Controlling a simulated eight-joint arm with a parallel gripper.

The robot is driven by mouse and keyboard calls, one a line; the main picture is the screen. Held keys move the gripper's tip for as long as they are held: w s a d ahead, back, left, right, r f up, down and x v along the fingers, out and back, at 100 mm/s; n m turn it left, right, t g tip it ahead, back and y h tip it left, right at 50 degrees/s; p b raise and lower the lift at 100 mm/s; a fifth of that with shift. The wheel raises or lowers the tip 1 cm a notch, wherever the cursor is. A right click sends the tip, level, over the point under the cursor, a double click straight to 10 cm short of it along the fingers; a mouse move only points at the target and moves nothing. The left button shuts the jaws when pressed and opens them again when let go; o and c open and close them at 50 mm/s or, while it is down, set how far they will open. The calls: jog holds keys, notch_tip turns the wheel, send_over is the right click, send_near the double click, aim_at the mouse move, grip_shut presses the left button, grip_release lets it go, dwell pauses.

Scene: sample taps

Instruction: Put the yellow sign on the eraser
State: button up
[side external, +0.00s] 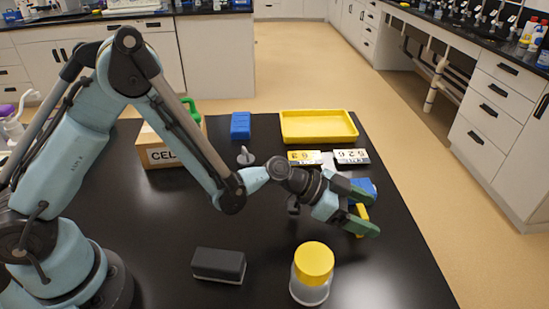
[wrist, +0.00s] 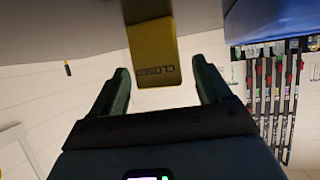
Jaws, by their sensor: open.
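The yellow sign (wrist: 154,50), with the word CLOSED on it, shows in the wrist view just beyond and between my fingertips. In the side view a small part of the yellow sign (side external: 362,214) shows between the green fingers; the rest is hidden by them. My gripper (side external: 371,211) is open near the right side of the black table, with its fingers on either side of the sign. In the wrist view both fingers (wrist: 161,68) are spread, with gaps to the sign. The eraser (side external: 218,265), a dark block with a light grey base, lies at the front, left of my gripper.
A jar with a yellow lid (side external: 312,268) stands right of the eraser. A blue object (side external: 363,188) is partly hidden behind my gripper. Number cards (side external: 351,156), a yellow tray (side external: 318,127), a blue block (side external: 240,126) and a cardboard box (side external: 165,155) stand farther back. The table's middle is clear.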

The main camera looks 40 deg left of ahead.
jog(key=shift+x, duration=0.85)
jog(key=c, duration=1.1)
jog(key=shift+r, duration=0.15)
